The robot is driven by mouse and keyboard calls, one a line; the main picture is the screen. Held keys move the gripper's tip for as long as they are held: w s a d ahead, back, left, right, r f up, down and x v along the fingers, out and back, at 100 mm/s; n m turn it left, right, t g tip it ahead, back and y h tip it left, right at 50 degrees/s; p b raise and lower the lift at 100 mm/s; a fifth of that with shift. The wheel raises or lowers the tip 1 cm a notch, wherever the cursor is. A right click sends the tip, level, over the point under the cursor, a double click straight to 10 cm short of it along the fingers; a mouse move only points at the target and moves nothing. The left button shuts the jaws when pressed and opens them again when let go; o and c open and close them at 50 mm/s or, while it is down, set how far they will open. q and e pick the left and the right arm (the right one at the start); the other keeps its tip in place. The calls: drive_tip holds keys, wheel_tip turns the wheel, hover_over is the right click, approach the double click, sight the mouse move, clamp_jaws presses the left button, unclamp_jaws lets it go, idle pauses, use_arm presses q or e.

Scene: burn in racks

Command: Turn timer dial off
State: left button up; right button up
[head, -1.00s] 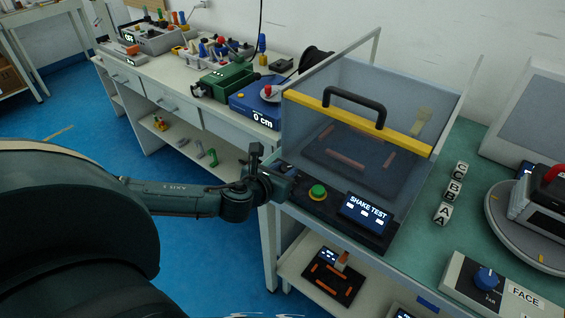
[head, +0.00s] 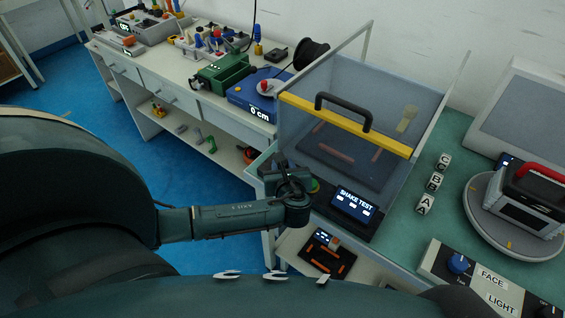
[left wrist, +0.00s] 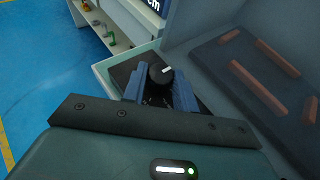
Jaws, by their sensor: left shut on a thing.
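The timer dial (left wrist: 160,73) is a round black knob with a white mark, seen in the left wrist view on the dark control panel of the shake test box. My left gripper (head: 279,166) reaches over the left end of that panel. Its two blue fingers are shut on the dial, one on each side, in the left wrist view (left wrist: 161,90). The gripper hides the dial in the head view. The shake test display (head: 354,201) is lit, right of the gripper. The green button (head: 314,186) is partly hidden behind the gripper. My right gripper is not in view.
The clear shake test cover with its yellow bar (head: 345,125) and black handle stands just behind the panel. Lettered cubes (head: 436,181) and a turntable (head: 480,215) are to the right. A control box with a blue knob (head: 458,263) sits at the front right.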

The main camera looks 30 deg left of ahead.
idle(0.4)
use_arm(q)
drive_tip(key=o, duration=1)
drive_tip(key=shift+c, duration=0.2)
drive_tip(key=v, duration=1.3)
drive_tip(key=shift+d, duration=0.2)
